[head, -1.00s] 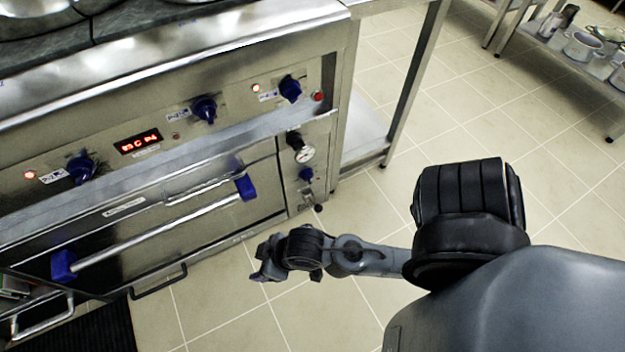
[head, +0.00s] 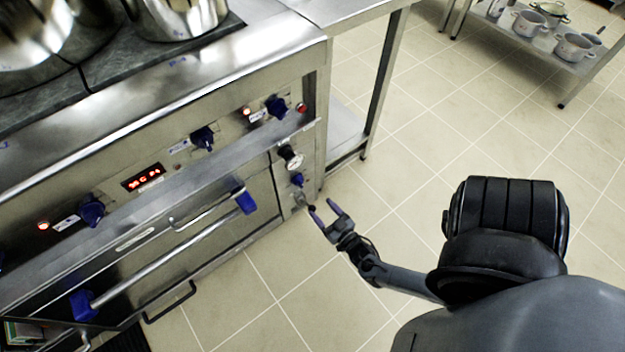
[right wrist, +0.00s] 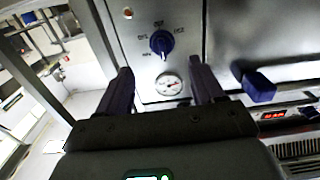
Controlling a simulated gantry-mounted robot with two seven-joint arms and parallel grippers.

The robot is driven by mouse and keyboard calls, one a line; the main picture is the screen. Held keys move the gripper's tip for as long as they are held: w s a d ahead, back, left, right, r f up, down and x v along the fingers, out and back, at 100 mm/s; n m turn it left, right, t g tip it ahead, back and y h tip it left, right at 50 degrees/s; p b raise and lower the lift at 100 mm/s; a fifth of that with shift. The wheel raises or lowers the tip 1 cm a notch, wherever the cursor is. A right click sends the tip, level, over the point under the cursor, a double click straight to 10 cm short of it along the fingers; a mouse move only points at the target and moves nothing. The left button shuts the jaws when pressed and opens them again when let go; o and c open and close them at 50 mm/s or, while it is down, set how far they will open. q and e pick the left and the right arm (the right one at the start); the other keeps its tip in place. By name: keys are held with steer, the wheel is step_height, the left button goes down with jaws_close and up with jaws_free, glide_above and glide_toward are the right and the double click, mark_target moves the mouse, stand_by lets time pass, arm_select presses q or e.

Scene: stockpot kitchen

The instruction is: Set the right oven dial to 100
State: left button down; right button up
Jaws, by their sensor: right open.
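The oven front (head: 225,190) has several blue dials. The far-right dial (head: 277,107) on the upper panel sits near a red button. A lower blue dial (head: 297,180) sits on the right side below a round gauge (head: 295,162). The right wrist view, turned upside down, shows this lower dial (right wrist: 161,42) with printed marks around it, too small to read surely, and the gauge (right wrist: 168,85) beneath. My right gripper (head: 325,209) is open and empty, close to the lower dial but apart from it. Its fingers (right wrist: 160,70) frame the gauge in the wrist view. My left gripper is not in view.
The oven door handle (head: 165,255) with blue ends sticks out left of the lower dial. A steel table leg (head: 386,80) stands right of the oven. A shelf with pots (head: 575,47) is far right. The tiled floor (head: 440,140) between is clear.

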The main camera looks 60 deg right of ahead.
mark_target(303, 185)
steer(key=b+x, duration=0.1)
steer(key=x, duration=0.2)
steer(key=r+b+x, duration=0.1)
steer(key=x, duration=0.3)
steer(key=b+x, duration=0.2)
steer(key=x, duration=0.1)
steer(key=shift+w+r, duration=0.35)
steer(key=shift+w+d+r, duration=0.1)
steer(key=shift+w+d, duration=0.25)
steer(key=shift+w, duration=0.1)
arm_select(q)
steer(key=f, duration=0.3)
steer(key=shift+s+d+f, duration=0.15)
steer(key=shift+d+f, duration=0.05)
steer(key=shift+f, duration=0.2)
arm_select(e)
steer(key=shift+w, duration=0.1)
steer(key=c, duration=1)
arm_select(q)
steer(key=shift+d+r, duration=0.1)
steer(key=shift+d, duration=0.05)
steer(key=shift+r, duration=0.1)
arm_select(e)
steer(key=shift+m, duration=0.3)
